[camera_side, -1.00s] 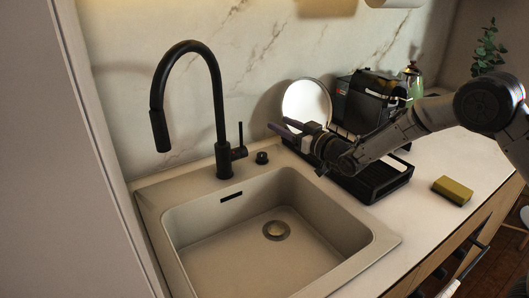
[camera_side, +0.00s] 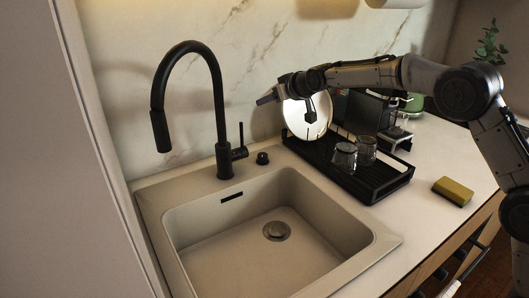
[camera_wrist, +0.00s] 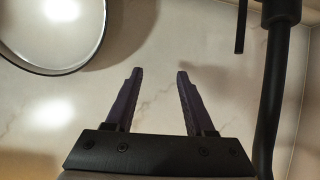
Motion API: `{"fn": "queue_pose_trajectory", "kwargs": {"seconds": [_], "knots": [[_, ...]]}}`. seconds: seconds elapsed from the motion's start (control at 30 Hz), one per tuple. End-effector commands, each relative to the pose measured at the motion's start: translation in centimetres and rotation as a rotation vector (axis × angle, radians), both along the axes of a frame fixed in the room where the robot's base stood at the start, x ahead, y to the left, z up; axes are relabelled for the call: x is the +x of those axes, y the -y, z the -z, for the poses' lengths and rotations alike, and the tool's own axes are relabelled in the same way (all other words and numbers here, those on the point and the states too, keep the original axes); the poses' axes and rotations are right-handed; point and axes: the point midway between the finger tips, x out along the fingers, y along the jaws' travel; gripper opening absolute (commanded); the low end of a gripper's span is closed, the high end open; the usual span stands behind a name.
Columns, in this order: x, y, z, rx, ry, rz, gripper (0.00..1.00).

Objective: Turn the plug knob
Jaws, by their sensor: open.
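The plug knob (camera_side: 262,158) is a small black round knob on the sink's back ledge, just right of the black faucet (camera_side: 222,130). My gripper (camera_side: 267,98) is raised above and behind the knob, near the wall and in front of the round white plate, well apart from the knob. In the wrist view my gripper (camera_wrist: 157,80) is open, with nothing between its two purple fingers. The knob is not visible in the wrist view. The sink's drain (camera_side: 277,231) shows at the bottom of the basin.
A black dish rack (camera_side: 375,192) right of the sink holds a plate (camera_side: 308,122) and two glasses (camera_side: 345,157). A black coffee machine stands behind it. A yellow sponge (camera_side: 453,190) lies on the counter. In the wrist view the faucet (camera_wrist: 270,95) stands close at the right.

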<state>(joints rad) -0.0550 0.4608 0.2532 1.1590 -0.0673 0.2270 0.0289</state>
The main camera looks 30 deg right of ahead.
Motion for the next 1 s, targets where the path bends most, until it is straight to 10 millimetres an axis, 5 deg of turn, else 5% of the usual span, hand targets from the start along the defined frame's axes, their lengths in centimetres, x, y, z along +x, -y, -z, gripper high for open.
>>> {"fn": "queue_pose_trajectory", "kwargs": {"seconds": [0.4, 0.87, 1.0], "knots": [[-1.8, -0.9, -0.4, -0.018, -0.423, -0.018, 0.54], [-5.5, -1.7, -1.2, -0.025, -0.641, -0.06, 0.54], [-5.8, -1.7, 0.0, -0.026, -0.654, -0.06, 0.54]]}}
